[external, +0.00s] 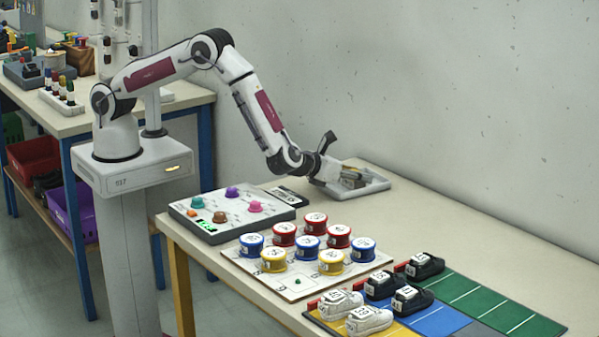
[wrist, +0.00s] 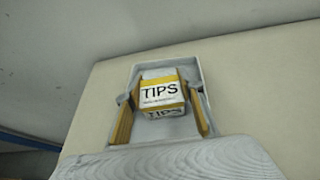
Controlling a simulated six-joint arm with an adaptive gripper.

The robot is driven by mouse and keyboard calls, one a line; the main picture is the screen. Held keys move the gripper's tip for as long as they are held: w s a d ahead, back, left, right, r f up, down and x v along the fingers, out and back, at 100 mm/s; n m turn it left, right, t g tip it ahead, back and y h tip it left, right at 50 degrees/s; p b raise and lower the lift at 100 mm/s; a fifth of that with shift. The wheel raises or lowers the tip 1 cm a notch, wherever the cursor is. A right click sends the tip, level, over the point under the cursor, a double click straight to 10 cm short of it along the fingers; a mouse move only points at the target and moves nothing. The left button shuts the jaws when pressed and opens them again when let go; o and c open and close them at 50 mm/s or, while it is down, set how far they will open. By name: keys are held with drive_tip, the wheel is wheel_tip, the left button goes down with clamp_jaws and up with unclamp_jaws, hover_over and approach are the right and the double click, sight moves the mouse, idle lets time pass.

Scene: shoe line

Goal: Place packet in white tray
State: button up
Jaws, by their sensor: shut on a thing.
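The packet (wrist: 162,92) is a small yellow and white box marked TIPS. In the wrist view it sits between the two fingers of my gripper (wrist: 162,110), which is shut on it. The white tray (wrist: 191,68) lies around and behind the packet in that view. In the external view the tray (external: 379,186) lies at the back of the table near the wall. My gripper (external: 345,178) is low over the tray's left part there, and the packet (external: 352,181) shows only partly. I cannot tell whether the packet touches the tray floor.
A grey panel with coloured knobs (external: 232,212) stands left of the tray. In front are a board of red, blue and yellow round tins (external: 315,223) and several shoes (external: 383,285) on coloured mats. The table right of the tray is clear. The wall (external: 430,90) is close behind.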

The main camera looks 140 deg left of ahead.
drive_tip(key=o, duration=1.2)
drive_tip(key=shift+c, duration=0.2)
drive_tip(key=shift+r, duration=0.1)
drive_tip(key=shift+w+d+r, duration=0.1)
drive_tip(key=shift+d+r, duration=0.15)
drive_tip(key=shift+d, duration=0.25)
drive_tip(key=v, duration=1.1)
drive_tip(key=shift+f, duration=0.1)
